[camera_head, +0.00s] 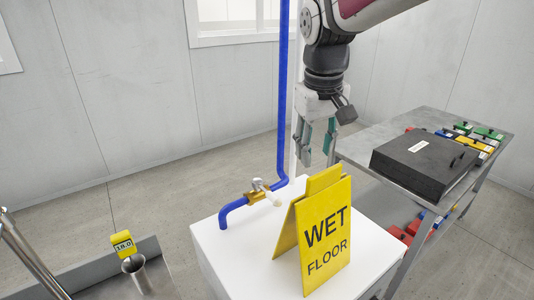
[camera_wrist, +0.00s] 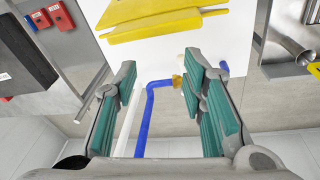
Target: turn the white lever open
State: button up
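The white lever (camera_head: 271,196) sits on a brass valve (camera_head: 254,195) in the blue pipe (camera_head: 283,110), just above the white block (camera_head: 238,250). My gripper (camera_head: 317,150) points down, open and empty. In the head view it is above and to the right of the lever, apart from it. In the wrist view the open fingers (camera_wrist: 160,72) frame the blue pipe (camera_wrist: 148,105). The brass valve (camera_wrist: 177,80) shows beside the right finger there, which hides part of it. The lever is barely visible in that view.
A yellow wet floor sign (camera_head: 315,230) stands on the white block, close to the lever's right. A metal table (camera_head: 362,150) at the right bears a black case (camera_head: 425,160) and coloured blocks. A yellow gauge (camera_head: 122,244) and a metal pipe (camera_head: 136,272) are at the lower left.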

jog(key=w+a+f+n+p, duration=0.1)
jog(key=w+a+f, duration=0.2)
jog(key=w+a, duration=0.2)
jog(key=n+h+p, duration=0.1)
jog(key=n, duration=0.1)
send_near(273, 196)
jog(key=shift+g, duration=0.4)
jog(key=f, duration=0.3)
jog(key=w+f+p, duration=0.1)
jog(key=f, duration=0.1)
jog(key=d+f+p, duration=0.1)
jog(key=f, duration=0.2)
jog(key=shift+w+f, duration=0.35)
jog(key=shift+f, duration=0.05)
grip_shut()
